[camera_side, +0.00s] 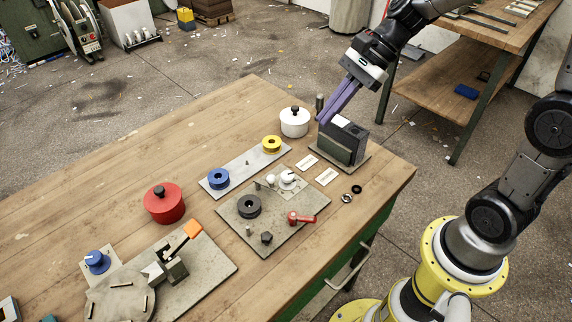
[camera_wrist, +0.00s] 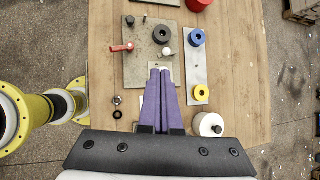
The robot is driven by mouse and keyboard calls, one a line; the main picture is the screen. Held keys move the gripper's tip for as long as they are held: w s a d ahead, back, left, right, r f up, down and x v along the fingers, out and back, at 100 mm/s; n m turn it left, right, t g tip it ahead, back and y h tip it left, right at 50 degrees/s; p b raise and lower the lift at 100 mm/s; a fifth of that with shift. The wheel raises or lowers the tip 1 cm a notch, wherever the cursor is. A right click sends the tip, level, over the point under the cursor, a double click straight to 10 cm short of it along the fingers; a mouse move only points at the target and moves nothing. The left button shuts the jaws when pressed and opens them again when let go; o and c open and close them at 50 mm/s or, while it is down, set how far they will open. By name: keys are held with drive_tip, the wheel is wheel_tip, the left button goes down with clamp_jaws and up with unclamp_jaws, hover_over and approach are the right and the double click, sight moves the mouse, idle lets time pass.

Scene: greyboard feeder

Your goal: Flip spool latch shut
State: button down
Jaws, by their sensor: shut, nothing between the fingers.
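A grey plate (camera_side: 262,238) on the wooden bench carries a black spool (camera_side: 249,206), a white knob (camera_side: 289,178) and a red lever (camera_side: 301,218). The wrist view also shows the lever (camera_wrist: 122,48) and spool (camera_wrist: 162,34). My gripper (camera_side: 322,122) is shut and empty, its purple fingers tilted down beside a dark box (camera_side: 343,142). In the wrist view its tips (camera_wrist: 160,70) point toward the plate.
A strip with blue (camera_side: 218,178) and yellow (camera_side: 271,143) spools lies behind the plate. A white pot (camera_side: 294,122) and red pot (camera_side: 164,203) stand nearby. An orange-handled clamp (camera_side: 175,262) is at front left. Loose rings (camera_side: 356,189) lie near the bench edge.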

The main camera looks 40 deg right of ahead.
drive_tip(key=w+d+f+m, duration=0.2)
drive_tip(key=d+f, duration=0.1)
drive_tip(key=f, duration=0.3)
drive_tip(key=shift+w+d+f+m+g+y, duration=0.25)
drive_tip(key=shift+w+d+m+g+y, duration=0.05)
drive_tip(key=shift+w+d+m, duration=0.1)
drive_tip(key=x, duration=0.9)
drive_tip(key=shift+a, duration=0.2)
drive_tip(key=a, duration=0.2)
drive_tip(key=w+a+f, duration=0.1)
drive_tip(key=shift+f, duration=0.15)
drive_tip(key=shift+w+a+f, duration=0.1)
drive_tip(key=shift+w+a, duration=0.1)
drive_tip(key=shift+a, duration=0.4)
